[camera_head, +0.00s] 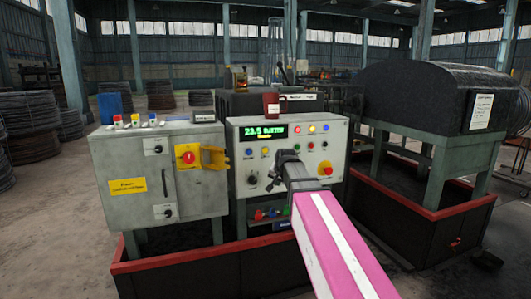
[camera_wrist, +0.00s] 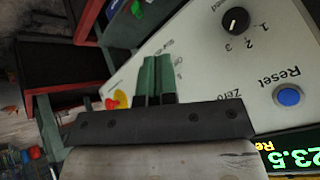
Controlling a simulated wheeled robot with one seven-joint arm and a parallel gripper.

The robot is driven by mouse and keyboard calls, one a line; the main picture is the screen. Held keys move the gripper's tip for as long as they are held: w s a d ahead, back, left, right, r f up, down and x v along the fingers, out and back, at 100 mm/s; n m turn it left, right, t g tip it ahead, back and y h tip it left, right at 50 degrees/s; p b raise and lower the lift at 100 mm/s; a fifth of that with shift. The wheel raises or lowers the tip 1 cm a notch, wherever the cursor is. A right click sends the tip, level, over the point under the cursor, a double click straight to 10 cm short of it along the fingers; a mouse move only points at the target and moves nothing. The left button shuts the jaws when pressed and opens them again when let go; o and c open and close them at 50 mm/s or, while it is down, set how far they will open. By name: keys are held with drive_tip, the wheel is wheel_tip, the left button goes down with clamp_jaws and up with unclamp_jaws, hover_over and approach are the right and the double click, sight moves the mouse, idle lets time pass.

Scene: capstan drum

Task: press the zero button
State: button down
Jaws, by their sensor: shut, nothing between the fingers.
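The grey control panel (camera_head: 240,166) has a lit green display (camera_head: 264,131) reading about 23.5. In the wrist view, the blue button (camera_wrist: 288,97) is labelled Reset. My gripper (camera_head: 273,184) is shut and empty, in front of the panel's lower middle. Its green fingers (camera_wrist: 155,65) point across the panel face; contact cannot be told.
A black selector knob (camera_wrist: 236,21) marked 1, 2, 3 sits near Reset. A red stop knob (camera_head: 325,168) is on the panel's right. A red mug (camera_head: 271,104) stands on top. A second grey cabinet (camera_head: 160,180) stands left. A red-rimmed base (camera_head: 180,262) runs below.

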sight(267, 152)
drive_tip(key=w+a+r+m+t, duration=0.1)
drive_tip(key=w+r, duration=0.2)
drive_tip(key=r, duration=0.6)
drive_tip(key=shift+w+a+t, duration=0.25)
drive_tip(key=shift+a+t, duration=0.05)
drive_tip(key=shift+a, duration=0.05)
drive_tip(key=shift+w, duration=0.1)
drive_tip(key=shift+w+a, duration=0.35)
drive_tip(key=shift+w, duration=1.05)
drive_tip(key=shift+w+a, duration=0.4)
drive_tip(key=shift+w, duration=0.95)
drive_tip(key=shift+w+a, duration=0.35)
drive_tip(key=shift+w, duration=1.05)
drive_tip(key=shift+w, duration=0.15)
drive_tip(key=shift+w+a, duration=0.15)
drive_tip(key=shift+w, duration=0.15)
drive_tip(key=shift+w+a, duration=0.1)
drive_tip(key=shift+w, duration=0.3)
drive_tip(key=shift+s, duration=0.15)
drive_tip(key=shift+s+d, duration=0.25)
drive_tip(key=shift+s, duration=0.45)
